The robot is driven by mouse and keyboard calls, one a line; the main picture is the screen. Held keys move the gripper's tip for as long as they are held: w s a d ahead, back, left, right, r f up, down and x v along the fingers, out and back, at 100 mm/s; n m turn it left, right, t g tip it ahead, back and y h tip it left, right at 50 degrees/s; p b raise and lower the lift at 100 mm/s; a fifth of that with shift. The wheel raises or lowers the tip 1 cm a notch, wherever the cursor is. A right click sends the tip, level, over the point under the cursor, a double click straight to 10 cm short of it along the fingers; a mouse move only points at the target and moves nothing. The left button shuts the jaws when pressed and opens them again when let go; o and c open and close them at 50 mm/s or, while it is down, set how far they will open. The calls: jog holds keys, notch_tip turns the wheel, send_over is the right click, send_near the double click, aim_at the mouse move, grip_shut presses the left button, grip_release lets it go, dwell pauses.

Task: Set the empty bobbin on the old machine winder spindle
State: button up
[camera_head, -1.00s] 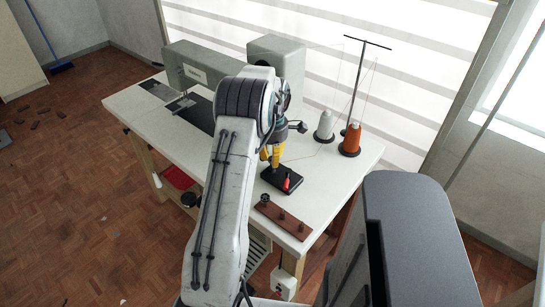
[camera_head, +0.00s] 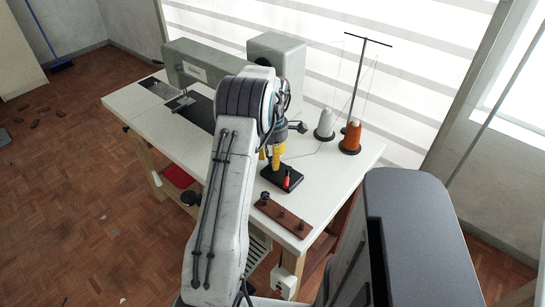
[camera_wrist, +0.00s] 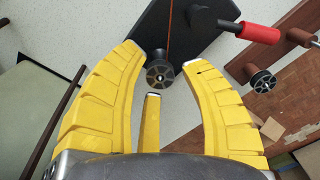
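My gripper (camera_wrist: 155,78) has its yellow fingers spread apart in the wrist view. A dark round bobbin (camera_wrist: 160,76) shows end-on between the fingertips, with clear gaps to the side fingers. It sits at the edge of the winder's black base (camera_wrist: 200,35); whether it is fully down on the spindle I cannot tell. The winder's red-tipped lever (camera_wrist: 258,32) sticks out to the right. In the head view my gripper (camera_head: 269,160) hangs over the black winder base (camera_head: 274,177), and the arm hides part of it. The red lever tip (camera_head: 287,180) shows there too.
A brown wooden rack (camera_head: 290,222) with pegs lies at the table's front edge; another dark bobbin (camera_wrist: 263,81) is on it. The grey sewing machine (camera_head: 195,62), a white cone (camera_head: 326,124) and an orange cone (camera_head: 351,137) stand behind. White tabletop (camera_head: 335,170) right of the winder is clear.

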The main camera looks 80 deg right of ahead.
jog(key=shift+o, duration=1.1)
jog(key=shift+r, duration=0.1)
notch_tip(320, 180, up, 12)
dwell(0.4)
